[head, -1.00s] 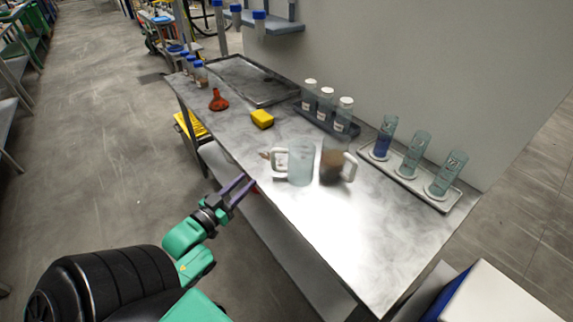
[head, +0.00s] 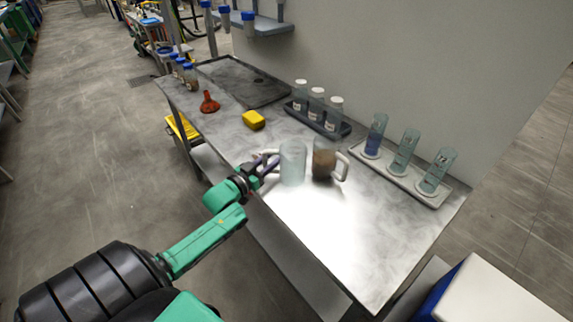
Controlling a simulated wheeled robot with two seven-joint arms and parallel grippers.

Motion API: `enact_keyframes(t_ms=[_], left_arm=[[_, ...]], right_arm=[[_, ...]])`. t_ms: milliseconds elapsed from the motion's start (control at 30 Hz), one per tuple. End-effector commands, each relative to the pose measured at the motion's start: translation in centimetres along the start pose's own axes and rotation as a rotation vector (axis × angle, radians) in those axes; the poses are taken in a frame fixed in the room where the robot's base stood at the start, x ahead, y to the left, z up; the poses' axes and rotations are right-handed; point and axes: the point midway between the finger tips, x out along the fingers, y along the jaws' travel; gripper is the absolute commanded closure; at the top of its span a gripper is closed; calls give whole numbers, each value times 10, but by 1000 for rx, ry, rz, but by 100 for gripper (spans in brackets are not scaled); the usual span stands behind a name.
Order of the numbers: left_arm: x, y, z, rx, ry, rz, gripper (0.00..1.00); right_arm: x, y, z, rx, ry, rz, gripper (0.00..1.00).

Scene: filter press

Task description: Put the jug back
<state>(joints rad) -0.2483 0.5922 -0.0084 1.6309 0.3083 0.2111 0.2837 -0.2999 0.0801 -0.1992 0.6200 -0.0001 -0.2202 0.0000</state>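A clear, empty-looking jug (head: 293,164) stands upright on the metal bench, its pale handle toward the left. A second jug (head: 323,165) with brown contents stands close on its right, its handle to the right. My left gripper (head: 264,163) is at the clear jug's handle, its two dark fingers apart. The fingers overlap the handle in the picture; I cannot tell whether they touch it. My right gripper is not in view.
On the bench (head: 330,240) are a yellow sponge (head: 253,120), a red funnel (head: 209,103), a dark rack of white-capped bottles (head: 316,106) and a tray (head: 432,198) with several glass cylinders. An empty dark tray (head: 245,83) lies at the back. The bench's front right is clear.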

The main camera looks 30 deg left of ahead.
Motion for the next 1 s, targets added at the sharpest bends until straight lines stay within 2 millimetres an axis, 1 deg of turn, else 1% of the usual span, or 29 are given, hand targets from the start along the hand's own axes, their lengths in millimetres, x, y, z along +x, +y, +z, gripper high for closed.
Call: enact_keyframes(t_ms=[167,200,233,267,1000], left_arm=[[0,0,0,0,-1,0,65],[0,0,0,0,-1,0,81],[0,0,0,0,0,0,92],[0,0,1,0,-1,0,100],[0,0,1,-1,-1,0,100]], right_arm=[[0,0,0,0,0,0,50],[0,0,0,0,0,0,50],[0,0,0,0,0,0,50],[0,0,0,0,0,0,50],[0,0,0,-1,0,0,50]])
